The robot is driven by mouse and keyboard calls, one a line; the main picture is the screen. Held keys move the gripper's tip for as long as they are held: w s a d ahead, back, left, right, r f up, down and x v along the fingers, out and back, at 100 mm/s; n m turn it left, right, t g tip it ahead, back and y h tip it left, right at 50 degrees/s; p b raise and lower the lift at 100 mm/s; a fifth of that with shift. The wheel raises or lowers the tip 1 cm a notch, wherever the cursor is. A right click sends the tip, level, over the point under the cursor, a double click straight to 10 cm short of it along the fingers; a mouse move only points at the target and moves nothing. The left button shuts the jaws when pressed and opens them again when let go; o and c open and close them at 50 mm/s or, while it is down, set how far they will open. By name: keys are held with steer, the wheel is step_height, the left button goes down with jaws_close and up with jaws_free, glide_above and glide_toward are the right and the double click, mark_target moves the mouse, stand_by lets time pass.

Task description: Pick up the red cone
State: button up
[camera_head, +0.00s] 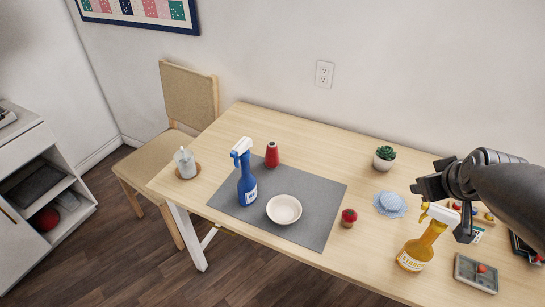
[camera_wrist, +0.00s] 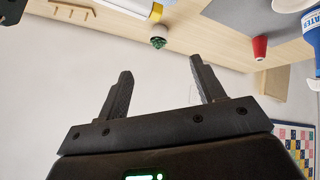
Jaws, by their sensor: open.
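The red cone (camera_head: 272,155), a thread-spool shape with a narrower top, stands upright on the grey mat (camera_head: 309,232) near its back edge, just right of the blue spray bottle (camera_head: 247,184). It also shows in the wrist view (camera_wrist: 260,47), at upper right beyond the fingers. My gripper (camera_head: 435,202) is above the right part of the table, well to the right of the cone and apart from it. In the wrist view, the gripper's two fingers (camera_wrist: 161,72) are spread, with nothing between them.
A potted succulent (camera_head: 384,158), a blue-and-white round item (camera_head: 390,203) and a yellow spray bottle (camera_head: 420,245) stand farther right. A glass dispenser (camera_head: 185,162) is at left.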

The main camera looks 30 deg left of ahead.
steer(key=w+a+f+n+t+y, duration=0.1)
steer(key=w+a+f+n+t, duration=0.2)
steer(key=w+a+f+n, duration=0.55)
steer(key=w+a+f+n+t+y, duration=0.1)
steer(key=w+a+f+n+t, duration=0.1)
steer(key=w+a+f+n, duration=0.65)
steer(key=n+g+y, duration=0.1)
steer(key=n+y, duration=0.9)
steer(key=n, duration=1.1)
glide_toward(274, 149)
steer(key=shift+w+r, duration=0.15)
steer(key=shift+w, duration=0.85)
steer(key=shift+a+n+y, duration=0.3)
steer(key=shift+a+n, duration=0.05)
steer(key=shift+n, duration=0.05)
steer(key=x, duration=0.5)
steer(key=shift+s, duration=0.1)
steer(key=shift+s+a+f+x, duration=0.1)
steer(key=shift+f+x, duration=0.1)
steer(key=shift+x, duration=1.15)
steer(key=shift+s+a+f+x, duration=0.1)
steer(key=shift+f+x, duration=0.05)
steer(key=shift+x, duration=1.25)
steer(key=shift+c, duration=0.4)
steer(key=c, duration=1.2)
